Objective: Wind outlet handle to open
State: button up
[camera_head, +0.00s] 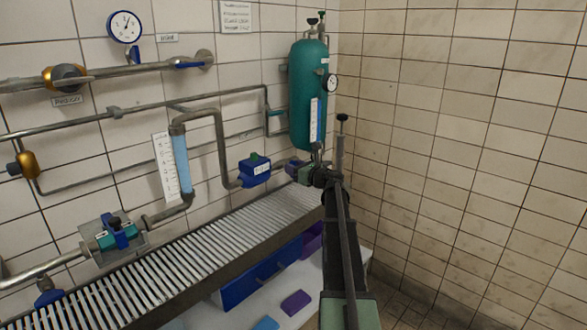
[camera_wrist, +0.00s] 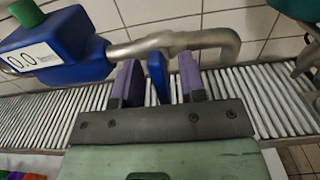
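My gripper (camera_wrist: 158,88) has two purple fingers, which are apart in the wrist view. A blue lever (camera_wrist: 157,76), which looks like the outlet handle, stands between them below a bent grey pipe (camera_wrist: 190,40). Narrow gaps show on both sides of the lever, so the fingers seem not to touch it. In the head view my gripper (camera_head: 318,178) is small and dark under the teal tank (camera_head: 309,95); the lever cannot be made out there.
A blue meter box (camera_wrist: 55,48) reading 0.0 sits left of my gripper, and also shows in the head view (camera_head: 255,170). A slatted grey shelf (camera_head: 180,262) runs below the pipes. A tiled wall (camera_head: 470,150) stands at the right.

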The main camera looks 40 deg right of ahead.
jog(key=shift+w+a, duration=0.1)
jog(key=shift+w, duration=0.1)
grip_shut()
jog(key=shift+n, duration=0.4)
jog(key=n, duration=0.4)
jog(key=shift+s+a, duration=0.1)
jog(key=shift+a, duration=0.15)
jog(key=n, duration=0.5)
jog(key=shift+a+f, duration=0.15)
jog(key=shift+f, duration=0.05)
jog(key=n, duration=0.3)
jog(key=n+b, duration=0.1)
jog(key=n, duration=0.1)
jog(key=shift+a+f, duration=0.1)
jog(key=shift+f, duration=0.15)
jog(key=shift+f+n, duration=0.15)
jog(key=shift+n, duration=2.35)
